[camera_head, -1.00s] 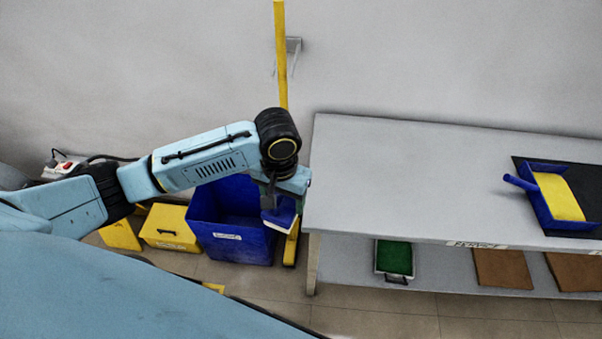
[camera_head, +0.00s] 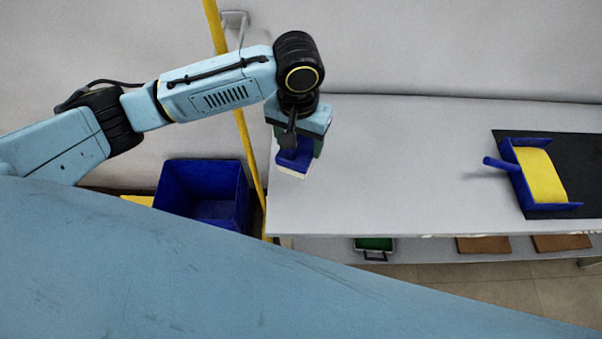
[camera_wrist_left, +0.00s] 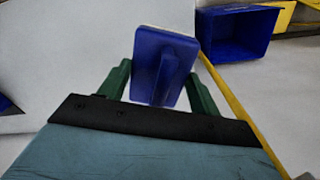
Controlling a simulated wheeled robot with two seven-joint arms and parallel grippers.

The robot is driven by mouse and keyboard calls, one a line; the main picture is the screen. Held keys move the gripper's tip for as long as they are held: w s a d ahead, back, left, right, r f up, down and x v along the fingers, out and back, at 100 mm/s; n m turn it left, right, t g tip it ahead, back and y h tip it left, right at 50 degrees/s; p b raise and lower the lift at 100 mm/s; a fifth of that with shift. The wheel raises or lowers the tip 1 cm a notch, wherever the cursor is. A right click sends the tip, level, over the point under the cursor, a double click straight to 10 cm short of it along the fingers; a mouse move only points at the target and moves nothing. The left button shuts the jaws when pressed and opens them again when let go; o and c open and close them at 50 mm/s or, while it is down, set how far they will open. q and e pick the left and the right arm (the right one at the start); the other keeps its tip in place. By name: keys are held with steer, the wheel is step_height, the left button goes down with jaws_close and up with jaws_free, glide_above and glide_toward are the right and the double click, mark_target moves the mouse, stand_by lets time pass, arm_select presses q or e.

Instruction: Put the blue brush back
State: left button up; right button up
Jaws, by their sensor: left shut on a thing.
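The blue brush (camera_head: 294,159), with pale bristles at its underside, is held in my left gripper (camera_head: 300,140) above the left end of the grey table (camera_head: 410,190). In the left wrist view the brush (camera_wrist_left: 155,82) sits between the two green fingers of the left gripper (camera_wrist_left: 160,88), which are shut on it. A blue dustpan (camera_head: 521,184) with a yellow inside lies on a black mat (camera_head: 582,155) at the right of the table, its handle pointing left. My right gripper is not in view.
A blue bin (camera_head: 183,180) stands on the floor left of the table, beside a slanting yellow pole (camera_head: 246,140). A lower shelf holds a green tray (camera_head: 374,244) and brown boards (camera_head: 483,244). The table between brush and dustpan is clear.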

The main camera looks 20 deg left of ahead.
mark_target(300, 146)
arm_select(q)
step_height(300, 146, down, 3)
steer(key=shift+d+f+b, duration=0.1)
steer(key=shift+b, duration=0.2)
step_height(300, 146, down, 3)
steer(key=shift+r, duration=0.1)
steer(key=shift+f+b, duration=0.3)
steer(key=shift+f, duration=0.1)
step_height(300, 146, down, 3)
steer(key=shift+b, duration=0.3)
steer(key=shift+r, duration=0.1)
steer(key=shift+f, duration=0.2)
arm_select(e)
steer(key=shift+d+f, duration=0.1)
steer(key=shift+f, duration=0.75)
arm_select(q)
steer(key=o, duration=1)
steer(key=shift+c, duration=0.2)
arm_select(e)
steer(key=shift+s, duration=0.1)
arm_select(q)
steer(key=shift+w+r, duration=0.1)
steer(key=shift+r, duration=0.05)
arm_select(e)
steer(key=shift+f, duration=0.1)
